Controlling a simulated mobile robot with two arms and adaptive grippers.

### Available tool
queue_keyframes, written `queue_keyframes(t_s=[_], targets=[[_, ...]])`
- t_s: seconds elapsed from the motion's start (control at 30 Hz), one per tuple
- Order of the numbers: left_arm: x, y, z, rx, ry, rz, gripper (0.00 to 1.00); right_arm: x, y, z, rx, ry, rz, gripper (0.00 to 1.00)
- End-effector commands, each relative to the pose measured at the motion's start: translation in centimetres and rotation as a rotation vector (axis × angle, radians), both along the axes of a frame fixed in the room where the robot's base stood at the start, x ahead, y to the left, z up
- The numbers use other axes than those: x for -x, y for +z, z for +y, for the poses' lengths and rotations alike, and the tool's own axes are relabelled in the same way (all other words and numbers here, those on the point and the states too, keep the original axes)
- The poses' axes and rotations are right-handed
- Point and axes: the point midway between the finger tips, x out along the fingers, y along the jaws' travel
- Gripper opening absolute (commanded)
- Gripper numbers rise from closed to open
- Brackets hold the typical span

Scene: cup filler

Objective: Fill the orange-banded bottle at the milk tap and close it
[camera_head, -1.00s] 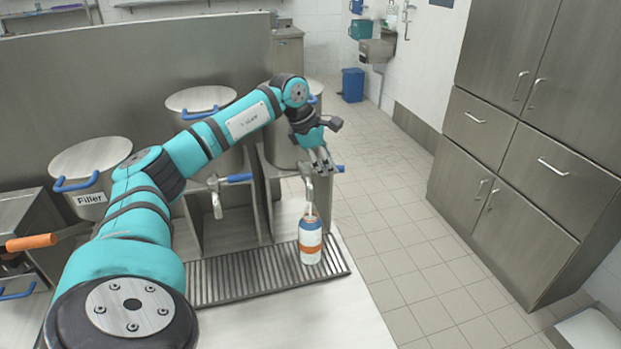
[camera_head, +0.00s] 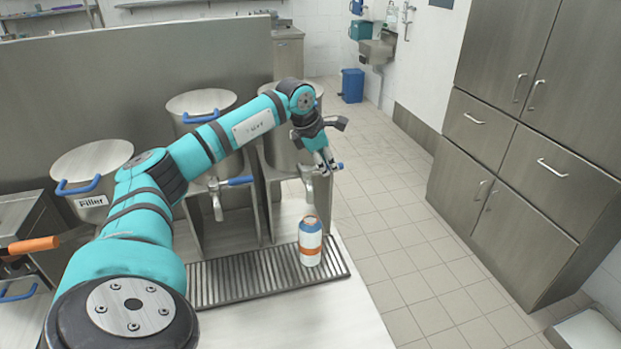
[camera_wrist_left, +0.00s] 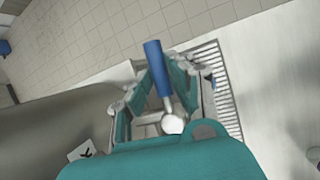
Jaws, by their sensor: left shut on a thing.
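The orange-banded bottle (camera_head: 311,247) stands upright on the drip grille, below the rightmost tap (camera_head: 308,188). It is white with a blue band near the top; what is inside its mouth is too small to tell. No stream shows between the tap and the bottle. My left gripper (camera_head: 328,163) is at this tap, shut on its blue handle. In the left wrist view the blue handle (camera_wrist_left: 158,70) runs between the fingers (camera_wrist_left: 157,97). The tap's pot (camera_head: 287,150) is partly hidden by my arm. My right gripper is out of view.
The slotted drip grille (camera_head: 225,285) lies along the counter. Two more pots (camera_head: 92,165) (camera_head: 200,104) stand to the left; the middle one has a blue-handled tap (camera_head: 216,200). Floor and cabinets (camera_head: 545,160) lie to the right.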

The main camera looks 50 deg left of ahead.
Motion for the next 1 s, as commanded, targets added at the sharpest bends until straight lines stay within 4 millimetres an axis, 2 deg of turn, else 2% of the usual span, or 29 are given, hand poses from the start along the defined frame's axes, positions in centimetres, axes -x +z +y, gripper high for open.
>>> queue_keyframes(t_s=[0.27, 0.7, 0.73, 0.93, 1.0], targets=[[-0.26, -0.12, 0.55, -0.001, 0.124, 0.005, 0.00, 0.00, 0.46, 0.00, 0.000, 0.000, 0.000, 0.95], [-0.42, -0.03, 1.00, -0.002, 0.178, 0.000, 0.00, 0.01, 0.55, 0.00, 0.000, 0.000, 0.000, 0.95], [-0.42, -0.01, 1.01, -0.003, 0.178, 0.000, 0.21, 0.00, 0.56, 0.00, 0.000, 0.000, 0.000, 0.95], [-0.44, 0.01, 0.94, -0.002, 0.175, 0.000, 0.47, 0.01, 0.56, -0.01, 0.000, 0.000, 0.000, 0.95], [-0.44, 0.00, 0.89, -0.001, 0.174, -0.001, 0.47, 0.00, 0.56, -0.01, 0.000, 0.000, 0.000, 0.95]])
